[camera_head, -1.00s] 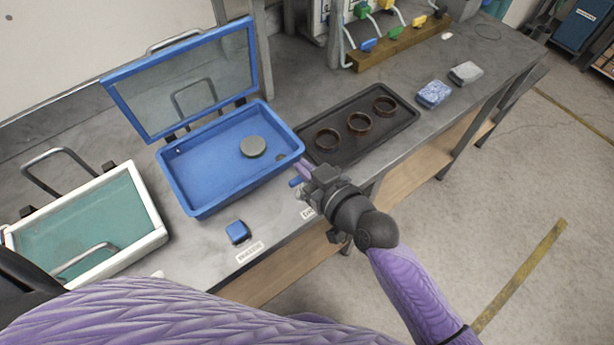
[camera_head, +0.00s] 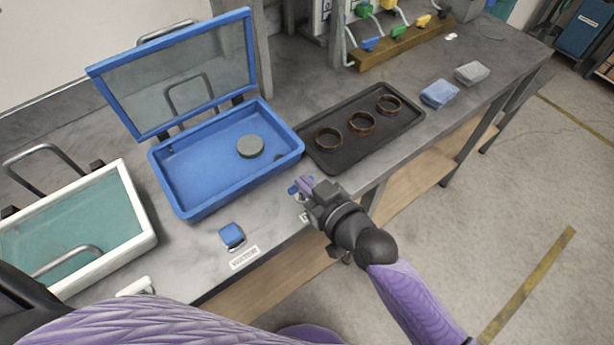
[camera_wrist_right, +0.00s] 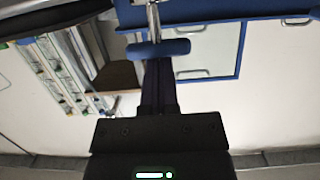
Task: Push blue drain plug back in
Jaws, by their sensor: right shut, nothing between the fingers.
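The blue drain plug (camera_head: 293,190) shows as a small blue handle outside the front right corner of the blue tub (camera_head: 185,210). In the right wrist view its blue crossbar (camera_wrist_right: 178,47) sits on a metal stem that runs up to the tub's blue edge. My right gripper (camera_head: 305,184) is shut and empty, with its purple fingertips right beside the plug. In the right wrist view the fingertips (camera_wrist_right: 158,64) are just below the crossbar; I cannot tell whether they touch. A dark round hole (camera_head: 280,157) shows inside the tub near its right corner. My left gripper is not in view.
The tub's glass lid (camera_head: 180,80) stands open; a grey disc (camera_head: 250,146) lies inside. A black tray (camera_head: 335,160) with three brown rings is to the right. A small blue block (camera_head: 232,235) and a white-framed teal-lidded box (camera_head: 150,215) are to the left.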

